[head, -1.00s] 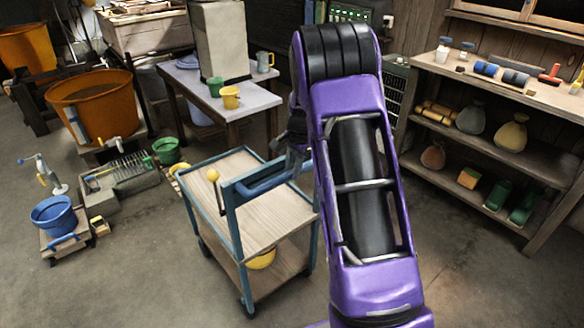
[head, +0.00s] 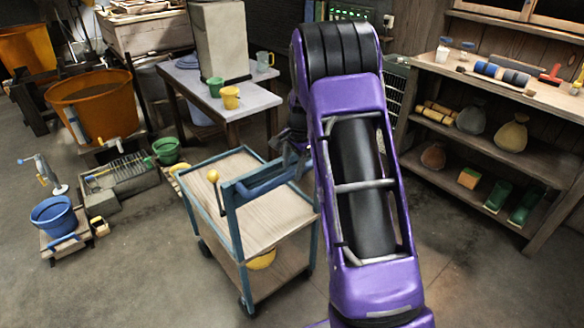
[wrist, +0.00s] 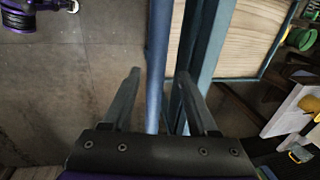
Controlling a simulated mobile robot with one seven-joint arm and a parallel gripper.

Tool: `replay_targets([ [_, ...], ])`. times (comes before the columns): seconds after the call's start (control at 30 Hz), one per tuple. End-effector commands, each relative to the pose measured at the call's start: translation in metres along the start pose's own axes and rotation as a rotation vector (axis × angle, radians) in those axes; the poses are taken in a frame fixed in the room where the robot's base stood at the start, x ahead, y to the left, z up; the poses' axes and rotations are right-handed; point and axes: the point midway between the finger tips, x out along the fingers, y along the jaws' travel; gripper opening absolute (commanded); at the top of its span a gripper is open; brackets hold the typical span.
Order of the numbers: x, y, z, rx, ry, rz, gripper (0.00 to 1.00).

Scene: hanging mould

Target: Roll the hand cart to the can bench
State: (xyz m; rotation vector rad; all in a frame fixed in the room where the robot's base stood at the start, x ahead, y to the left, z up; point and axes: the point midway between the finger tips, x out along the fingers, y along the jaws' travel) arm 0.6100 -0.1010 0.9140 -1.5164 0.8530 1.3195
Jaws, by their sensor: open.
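The hand cart (head: 265,210) has a blue frame and two wooden decks and stands on the floor at the middle of the head view. Its blue push bar (head: 270,182) faces my arm; the bar also shows in the wrist view (wrist: 157,60). My gripper (wrist: 158,78) is open, with the bar between its fingers; I cannot tell whether they touch it. In the head view my purple arm hides part of the cart's right side. I cannot tell for sure which surface is the can bench; a pale-topped table (head: 185,83) stands behind the cart.
A green mug (head: 215,86) and a yellow mug (head: 230,97) stand on the pale table. A wooden shelf bench (head: 480,85) fills the right side. A large orange tub (head: 95,105) and a blue bucket (head: 53,215) stand at left. Floor is clear at the front left.

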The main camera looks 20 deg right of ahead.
Motion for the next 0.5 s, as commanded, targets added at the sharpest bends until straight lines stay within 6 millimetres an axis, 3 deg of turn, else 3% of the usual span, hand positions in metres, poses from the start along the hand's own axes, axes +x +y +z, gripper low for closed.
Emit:
replay_targets([
  [0.17, -0.033, -0.001, 0.000, 0.000, 0.003, -0.004, 0.59],
  [0.5, -0.117, -0.002, 0.000, -0.001, 0.004, -0.006, 0.59],
])
